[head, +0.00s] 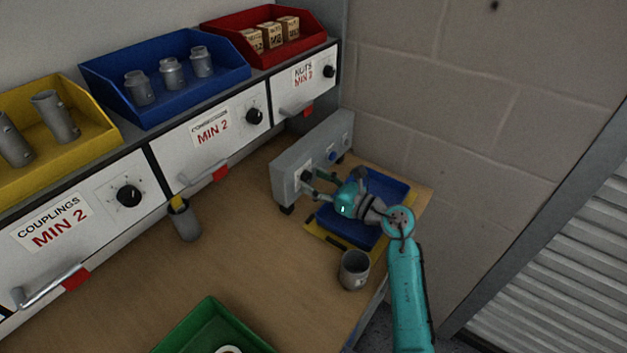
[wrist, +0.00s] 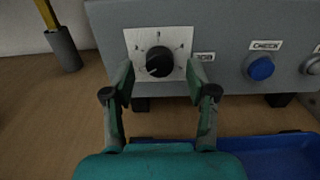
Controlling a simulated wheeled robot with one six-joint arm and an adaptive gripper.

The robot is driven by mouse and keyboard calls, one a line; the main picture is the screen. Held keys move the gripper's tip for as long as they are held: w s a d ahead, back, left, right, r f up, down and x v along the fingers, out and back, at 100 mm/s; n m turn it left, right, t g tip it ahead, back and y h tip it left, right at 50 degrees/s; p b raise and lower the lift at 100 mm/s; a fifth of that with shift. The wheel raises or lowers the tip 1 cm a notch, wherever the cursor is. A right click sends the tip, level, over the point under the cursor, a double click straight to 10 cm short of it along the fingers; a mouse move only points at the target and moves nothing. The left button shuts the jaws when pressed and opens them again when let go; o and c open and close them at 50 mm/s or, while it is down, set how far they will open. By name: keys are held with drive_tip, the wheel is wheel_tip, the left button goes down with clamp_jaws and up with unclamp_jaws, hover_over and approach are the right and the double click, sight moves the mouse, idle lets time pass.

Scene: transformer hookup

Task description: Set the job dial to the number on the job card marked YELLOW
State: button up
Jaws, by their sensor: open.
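The job dial (wrist: 159,62) is a black round knob on a pale plate on the front of a grey box (wrist: 210,30), beside a JOB label. A pale pointer mark on it faces lower left. Small figures ring it, too blurred to read surely. My gripper (wrist: 158,72) is open, its fingertips apart at the left and right of the knob. I cannot tell whether they touch it. In the head view my gripper (head: 315,185) reaches the front of the grey box (head: 290,171) and partly hides the dial. No card marked YELLOW is readable in either view.
A blue CHECK button (wrist: 261,68) and another round control (wrist: 314,65) are right of the dial. A blue tray (head: 393,190) lies under my arm. A grey cup (head: 354,270), a dark holder (head: 185,222) and a green tray (head: 213,328) stand on the bench. Drawers have similar dials.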

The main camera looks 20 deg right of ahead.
drive_tip(key=shift+w+a, duration=0.3)
drive_tip(key=shift+w, duration=0.1)
clamp_jaws()
